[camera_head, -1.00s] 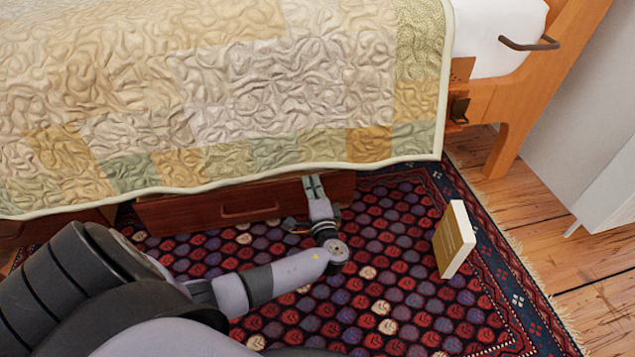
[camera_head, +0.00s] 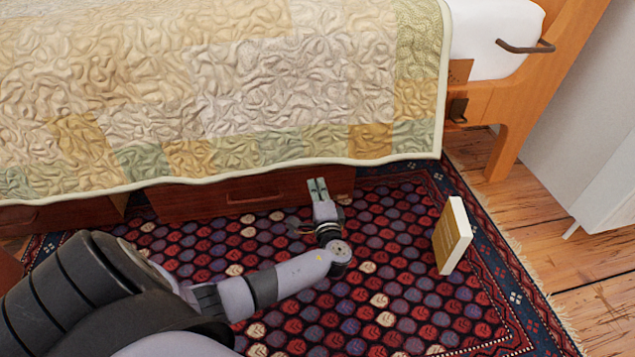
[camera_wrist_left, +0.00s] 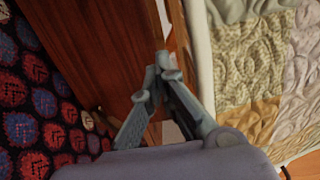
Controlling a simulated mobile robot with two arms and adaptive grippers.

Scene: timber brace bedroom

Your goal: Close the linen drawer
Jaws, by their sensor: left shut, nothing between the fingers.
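The linen drawer (camera_head: 200,202) is a reddish-brown wooden front with a handle (camera_head: 255,195), low under the quilt's hanging edge. How far it stands out is hard to tell, since the quilt hides its top. My left gripper (camera_head: 317,183) is shut and empty, its fingertips in front of the drawer's right part. In the left wrist view, the shut fingertips (camera_wrist_left: 160,68) lie over the wooden drawer front (camera_wrist_left: 95,45); I cannot tell whether they touch it. My right gripper is not in view.
The quilt-covered bed (camera_head: 230,90) fills the back. Another wooden front (camera_head: 70,213) is at the left under the bed. A patterned rug (camera_head: 390,290) covers the floor, and a book (camera_head: 453,235) stands on it to the right of my arm. Bare floorboards are at the right.

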